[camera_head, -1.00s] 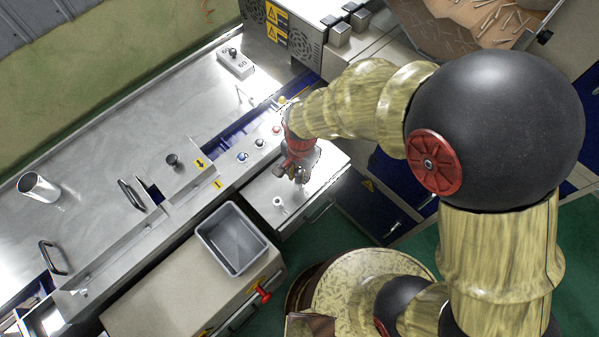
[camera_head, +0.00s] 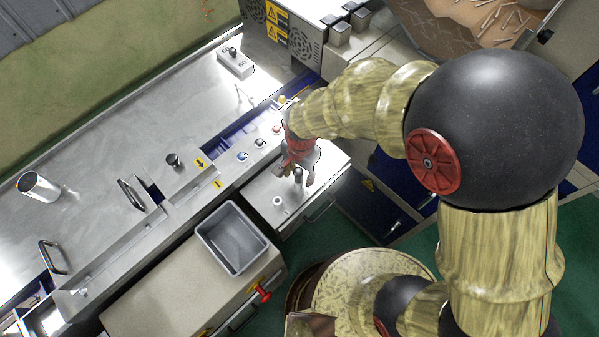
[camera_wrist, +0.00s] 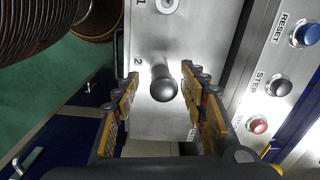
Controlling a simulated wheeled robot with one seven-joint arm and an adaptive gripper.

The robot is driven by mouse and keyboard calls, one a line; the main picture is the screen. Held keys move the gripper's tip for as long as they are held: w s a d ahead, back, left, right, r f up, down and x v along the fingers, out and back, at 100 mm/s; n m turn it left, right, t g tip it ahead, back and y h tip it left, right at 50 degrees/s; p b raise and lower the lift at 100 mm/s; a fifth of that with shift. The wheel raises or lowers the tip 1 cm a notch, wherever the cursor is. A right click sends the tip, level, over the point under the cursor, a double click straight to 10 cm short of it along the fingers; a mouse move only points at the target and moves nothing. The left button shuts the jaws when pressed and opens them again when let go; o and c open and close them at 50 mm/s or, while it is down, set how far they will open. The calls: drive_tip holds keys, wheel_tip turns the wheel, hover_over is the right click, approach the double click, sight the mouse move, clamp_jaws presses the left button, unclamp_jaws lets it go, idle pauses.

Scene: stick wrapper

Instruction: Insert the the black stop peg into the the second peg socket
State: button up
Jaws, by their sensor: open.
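The black stop peg (camera_wrist: 164,88) shows in the wrist view as a dark round knob on a shaft, beside the printed "2" on a metal plate. It stands between the two fingers of my gripper (camera_wrist: 161,73), which are open with a gap on each side of it. In the head view the peg (camera_head: 298,174) looks upright under my gripper (camera_head: 299,178). The second peg socket is hidden beneath the peg, so I cannot see how deep the peg sits. The first socket (camera_wrist: 167,5), a pale ring beside the "1", is empty.
A grey bin (camera_head: 231,239) stands at lower left in the head view. The plate between the sockets is clear.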

wheel_tip(320, 180, up, 12)
drive_tip(key=shift+d, duration=0.15)
idle(0.4)
drive_tip(key=s+d+r+n+t+b, duration=0.2)
drive_tip(key=d+r, duration=0.4)
drive_tip(key=d, duration=0.5)
drive_tip(key=s+d+r+n+t+b, duration=0.2)
drive_tip(key=d+r, duration=0.5)
drive_tip(key=d, duration=0.4)
drive_tip(key=s+n+t, duration=0.1)
drive_tip(key=s+n, duration=0.1)
drive_tip(key=s, duration=0.1)
drive_tip(key=shift+s+d, duration=0.2)
drive_tip(key=shift+s, duration=0.1)
drive_tip(key=shift+c, duration=0.8)
